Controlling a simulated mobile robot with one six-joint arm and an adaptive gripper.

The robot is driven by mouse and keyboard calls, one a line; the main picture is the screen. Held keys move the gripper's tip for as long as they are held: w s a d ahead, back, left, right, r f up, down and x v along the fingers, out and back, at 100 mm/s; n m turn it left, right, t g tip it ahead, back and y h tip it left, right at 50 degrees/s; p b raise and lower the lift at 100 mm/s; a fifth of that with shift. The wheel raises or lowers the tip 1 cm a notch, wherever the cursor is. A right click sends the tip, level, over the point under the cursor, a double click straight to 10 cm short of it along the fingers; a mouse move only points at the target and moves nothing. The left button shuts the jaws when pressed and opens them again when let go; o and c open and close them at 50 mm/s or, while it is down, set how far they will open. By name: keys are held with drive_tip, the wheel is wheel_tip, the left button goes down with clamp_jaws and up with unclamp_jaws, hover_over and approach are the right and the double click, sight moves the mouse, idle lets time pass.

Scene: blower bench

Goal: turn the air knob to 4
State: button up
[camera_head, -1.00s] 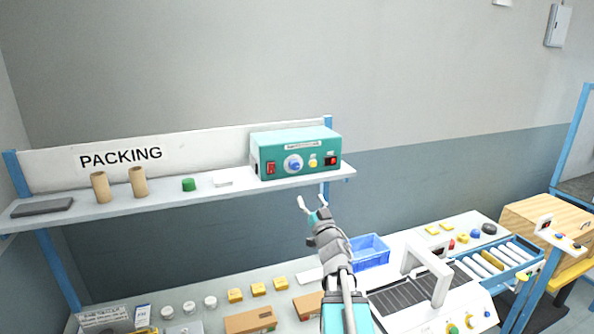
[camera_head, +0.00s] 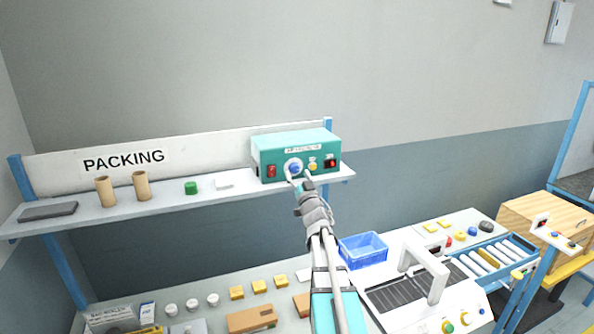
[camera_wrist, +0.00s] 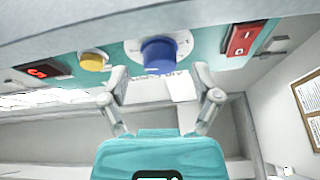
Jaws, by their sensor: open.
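The teal blower box (camera_head: 262,150) sits on the shelf. Its blue air knob (camera_head: 294,168) is on a white dial on the front face, and the dial marks are too small to read. In the wrist view the knob (camera_wrist: 158,54) and dial (camera_wrist: 184,42) appear upside down. My gripper (camera_head: 298,177) is open just in front of and slightly below the knob. In the wrist view its two fingers (camera_wrist: 160,80) stand apart on either side of the knob, with no clear contact.
Beside the knob are a yellow button (camera_wrist: 92,61), a small red-lit display (camera_wrist: 46,69) and a red rocker switch (camera_wrist: 242,38). The shelf (camera_head: 110,215) also holds a green cap (camera_head: 190,188) and cardboard tubes (camera_head: 142,186). A blue bin (camera_head: 362,250) stands below.

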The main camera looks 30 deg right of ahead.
drive_tip(key=shift+w+d+r, duration=0.15)
drive_tip(key=shift+w+r, duration=0.05)
drive_tip(key=shift+w, duration=0.3)
clamp_jaws()
drive_tip(key=shift+n+y, duration=0.4)
drive_tip(key=shift+n, duration=0.4)
drive_tip(key=n+y, duration=0.1)
drive_tip(key=n, duration=0.2)
drive_tip(key=n+y+p, duration=0.1)
drive_tip(key=n+y, duration=0.1)
drive_tip(key=n, duration=0.1)
drive_tip(key=shift+d+r, duration=0.15)
drive_tip(key=shift+d, duration=0.05)
drive_tip(key=n+y+p, duration=0.1)
drive_tip(key=n, duration=0.2)
drive_tip(key=n+y, duration=0.1)
drive_tip(key=n, duration=0.2)
drive_tip(key=shift+d+g+y+p, duration=0.1)
drive_tip(key=shift+g+y+p, duration=0.2)
drive_tip(key=shift+g+p, duration=0.1)
drive_tip(key=shift+s, duration=0.1)
